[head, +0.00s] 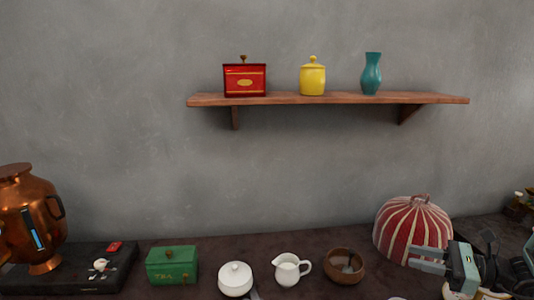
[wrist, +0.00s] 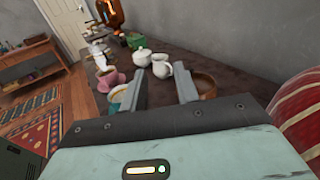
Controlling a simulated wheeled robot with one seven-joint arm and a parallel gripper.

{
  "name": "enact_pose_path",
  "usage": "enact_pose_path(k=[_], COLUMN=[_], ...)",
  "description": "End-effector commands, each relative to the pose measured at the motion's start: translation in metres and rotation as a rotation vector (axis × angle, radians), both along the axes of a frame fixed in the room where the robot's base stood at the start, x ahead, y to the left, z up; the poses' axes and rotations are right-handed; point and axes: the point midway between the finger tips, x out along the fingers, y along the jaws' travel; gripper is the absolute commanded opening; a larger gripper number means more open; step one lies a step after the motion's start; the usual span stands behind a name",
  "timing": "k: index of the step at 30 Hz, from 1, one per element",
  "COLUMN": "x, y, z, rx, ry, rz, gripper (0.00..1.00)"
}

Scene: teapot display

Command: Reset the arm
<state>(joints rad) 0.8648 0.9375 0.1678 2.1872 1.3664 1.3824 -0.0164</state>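My gripper (head: 413,258) is at the lower right in the head view, in front of the red-and-white striped tea cosy (head: 412,230). Its two fingers point left. In the wrist view my gripper (wrist: 165,82) shows its fingers apart with nothing between them. Beyond the fingertips are the white cream jug (wrist: 160,67) and a brown wooden bowl (wrist: 205,85). The gripper appears to be above the counter, touching nothing that I can see.
The dark counter (head: 210,250) holds a copper samovar (head: 30,215), a green tea box (head: 172,266), a white lidded pot (head: 236,280), the jug and the bowl. A wall shelf (head: 330,99) bears a red tin, a yellow jar and a teal vase. Space above the counter's middle is clear.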

Motion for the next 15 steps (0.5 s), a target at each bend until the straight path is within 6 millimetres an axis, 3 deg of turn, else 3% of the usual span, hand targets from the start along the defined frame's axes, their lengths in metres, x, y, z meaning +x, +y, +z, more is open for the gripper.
enact_pose_path(k=[8,11,15], x=[-0.02,-0.037,-0.08], y=[0.078,0.114,0.169], z=[0.02,0.027,0.036], rx=[-0.154,-0.244,-0.431], ry=[-0.047,-0.084,-0.188], rz=[0.327,0.498,0.827], gripper=[0.31,0.31,0.31])
